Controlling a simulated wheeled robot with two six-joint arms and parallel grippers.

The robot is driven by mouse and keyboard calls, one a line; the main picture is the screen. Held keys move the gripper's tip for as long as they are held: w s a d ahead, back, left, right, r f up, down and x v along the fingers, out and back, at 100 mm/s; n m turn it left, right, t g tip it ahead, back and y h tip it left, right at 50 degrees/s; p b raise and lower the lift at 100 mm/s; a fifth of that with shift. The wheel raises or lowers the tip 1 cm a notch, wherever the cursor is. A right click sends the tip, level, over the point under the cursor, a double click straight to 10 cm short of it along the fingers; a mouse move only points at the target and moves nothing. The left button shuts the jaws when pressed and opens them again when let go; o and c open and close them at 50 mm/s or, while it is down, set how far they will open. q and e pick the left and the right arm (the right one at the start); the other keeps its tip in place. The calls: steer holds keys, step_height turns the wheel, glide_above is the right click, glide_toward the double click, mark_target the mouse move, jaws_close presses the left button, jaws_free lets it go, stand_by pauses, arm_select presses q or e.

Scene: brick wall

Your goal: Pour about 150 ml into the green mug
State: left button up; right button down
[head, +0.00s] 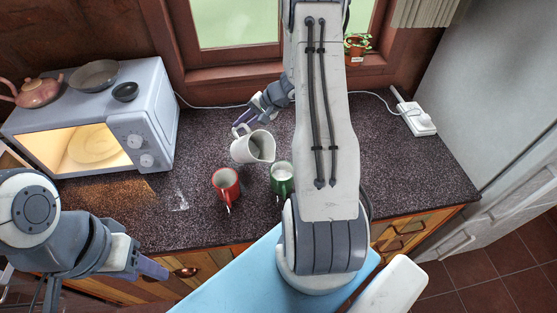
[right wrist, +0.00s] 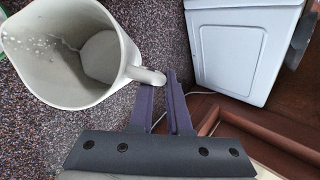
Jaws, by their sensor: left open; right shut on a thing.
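A white jug (head: 246,149) is above the dark counter, up and left of the green mug (head: 281,180), its spout side toward that mug. My right gripper (head: 246,115) is shut on its handle; the right wrist view shows the jug (right wrist: 112,85) with the handle at the fingertips (right wrist: 157,82). The jug looks tilted. Its inside shows pale spots and streaks; I cannot tell how much liquid it holds. No stream shows. The green mug stands upright with a pale inside. A red mug (head: 226,187) stands left of it. My left gripper (head: 152,267) is open and empty at the counter's front edge.
A lit microwave (head: 150,120) stands at the left with a teapot (head: 38,93) and bowls on top. A power strip (head: 416,120) lies at the back right, its cable along the wall. My right arm hides counter right of the green mug.

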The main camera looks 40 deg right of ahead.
steer(key=shift+s+d+r, duration=0.15)
steer(key=shift+s, duration=0.05)
steer(key=shift+w+d+p, duration=0.1)
steer(key=shift+d+p, duration=0.2)
steer(key=shift+w+d+p, duration=0.15)
steer(key=shift+d+p, duration=0.05)
steer(key=shift+p, duration=0.1)
steer(key=shift+w+a+g, duration=0.1)
steer(key=shift+a+g, duration=0.05)
steer(key=shift+g, duration=0.15)
steer(key=shift+f+m, duration=0.25)
steer(key=shift+m, duration=0.05)
stand_by(0.8)
